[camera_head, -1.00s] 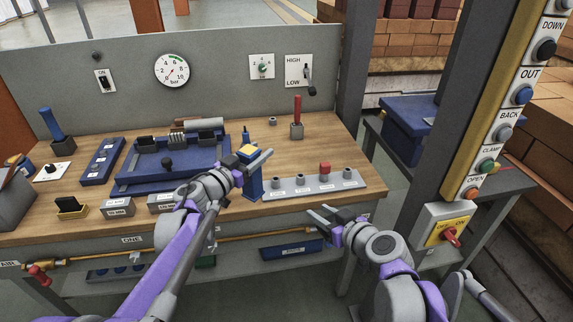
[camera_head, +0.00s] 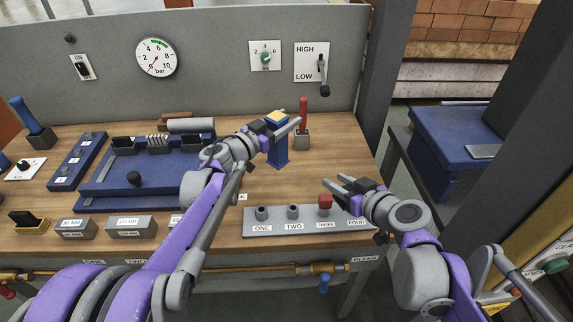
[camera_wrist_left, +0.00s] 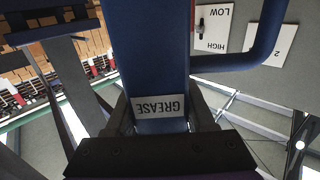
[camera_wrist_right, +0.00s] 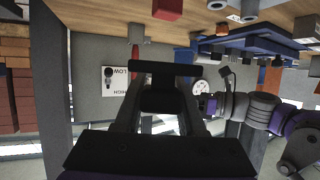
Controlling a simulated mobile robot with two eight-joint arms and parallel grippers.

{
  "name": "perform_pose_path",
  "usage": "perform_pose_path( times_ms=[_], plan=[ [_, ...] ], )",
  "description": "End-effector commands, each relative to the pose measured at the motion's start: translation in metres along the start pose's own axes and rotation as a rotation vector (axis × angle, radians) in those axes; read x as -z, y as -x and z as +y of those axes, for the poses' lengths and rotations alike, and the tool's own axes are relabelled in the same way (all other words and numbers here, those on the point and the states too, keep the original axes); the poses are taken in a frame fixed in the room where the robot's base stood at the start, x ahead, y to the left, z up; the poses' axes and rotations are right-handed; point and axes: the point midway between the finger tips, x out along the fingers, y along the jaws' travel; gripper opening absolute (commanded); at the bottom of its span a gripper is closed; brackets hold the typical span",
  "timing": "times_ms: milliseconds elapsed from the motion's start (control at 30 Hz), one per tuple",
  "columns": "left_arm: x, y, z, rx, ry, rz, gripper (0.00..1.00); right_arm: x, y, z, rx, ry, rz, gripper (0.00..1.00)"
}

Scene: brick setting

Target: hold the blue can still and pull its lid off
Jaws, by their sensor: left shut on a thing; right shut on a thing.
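The blue can (camera_head: 278,152) has a yellow patch at its top. My left gripper (camera_head: 283,128) is shut around its upper part, keeping it upright; whether its base touches the bench is unclear. In the left wrist view the can fills the middle, with a GREASE label (camera_wrist_left: 160,106) and a curved blue handle (camera_wrist_left: 262,50). My right gripper (camera_head: 338,183) is apart from the can, at front right. In the right wrist view it is shut on a dark lid-like piece (camera_wrist_right: 165,68), wide and flat with a narrower stem between the fingers.
A grey numbered strip (camera_head: 270,232) with a red-capped post (camera_head: 325,201) lies at the bench's front, near my right gripper. A red-handled tool (camera_head: 303,110) stands behind the can. A blue fixture (camera_head: 110,198) occupies the left. Bare bench lies right of the can.

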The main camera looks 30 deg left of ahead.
Motion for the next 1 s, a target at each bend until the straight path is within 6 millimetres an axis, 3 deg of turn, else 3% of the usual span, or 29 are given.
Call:
perform_pose_path(
  times_ms=[200,600,1000],
  plan=[
    [-0.042,0.0,0.0,-0.001,0.0,0.0,0.0,-0.006,-0.003,0.0,0.0,-0.002,-0.001,0.0],
    [-0.088,0.0,0.0,0.0,0.0,0.0,0.0,-0.013,-0.005,0.0,0.001,-0.003,-0.002,0.0],
    [-0.094,0.0,0.0,0.0,0.0,0.0,0.0,-0.016,-0.006,0.0,0.001,-0.004,-0.003,0.0]
  ],
)
